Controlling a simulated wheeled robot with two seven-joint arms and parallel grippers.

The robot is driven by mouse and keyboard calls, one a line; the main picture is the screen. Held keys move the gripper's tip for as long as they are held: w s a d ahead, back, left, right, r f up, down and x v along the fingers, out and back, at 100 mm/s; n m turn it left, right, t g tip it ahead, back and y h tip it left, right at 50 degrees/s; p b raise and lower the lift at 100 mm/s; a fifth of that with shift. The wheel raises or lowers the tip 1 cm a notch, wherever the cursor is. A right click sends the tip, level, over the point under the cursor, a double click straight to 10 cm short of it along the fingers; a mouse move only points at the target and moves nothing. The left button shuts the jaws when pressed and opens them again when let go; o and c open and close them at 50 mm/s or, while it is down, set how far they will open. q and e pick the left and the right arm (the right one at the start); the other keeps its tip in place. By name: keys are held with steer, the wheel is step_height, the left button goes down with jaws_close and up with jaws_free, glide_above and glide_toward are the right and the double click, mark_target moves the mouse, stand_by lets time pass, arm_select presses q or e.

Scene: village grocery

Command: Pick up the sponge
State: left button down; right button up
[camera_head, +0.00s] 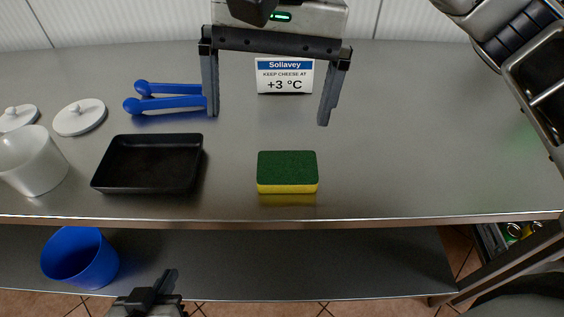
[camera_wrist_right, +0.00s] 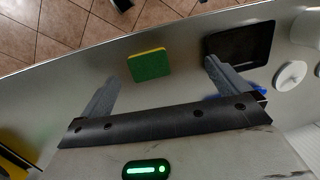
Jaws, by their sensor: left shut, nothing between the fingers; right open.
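The sponge (camera_head: 287,168) has a green top and a yellow lower layer. It lies flat on the steel counter near its front edge. In the right wrist view the sponge (camera_wrist_right: 149,65) shows ahead of the fingers, between their lines. My right gripper (camera_head: 270,118) is open and empty, above the counter behind the sponge and not touching it. Its fingers also show in the right wrist view (camera_wrist_right: 160,82). My left gripper (camera_head: 157,285) is at the bottom of the head view, low in front of the counter, shut and empty.
A black tray (camera_head: 150,163) lies left of the sponge. A small sign (camera_head: 284,76) stands behind. A blue bucket (camera_head: 80,258) is on the lower shelf. The counter right of the sponge is clear.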

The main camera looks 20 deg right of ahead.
steer(key=w+d+h, duration=0.2)
steer(key=d, duration=0.1)
glide_above(287, 166)
steer(key=shift+t, duration=0.4)
steer(key=f, duration=0.6)
steer(key=s+f, duration=0.1)
steer(key=f, duration=0.2)
steer(key=shift+w+f+p, duration=0.1)
steer(key=shift+w+f, duration=0.1)
steer(key=shift+f, duration=0.8)
steer(key=shift+w+f+p, duration=0.15)
steer(key=shift+f, duration=0.85)
steer(key=shift+w+f+p, duration=0.1)
steer(key=shift+w+f, duration=0.1)
steer(key=shift+f, duration=0.8)
steer(key=shift+c, duration=0.3)
steer(key=c, duration=0.7)
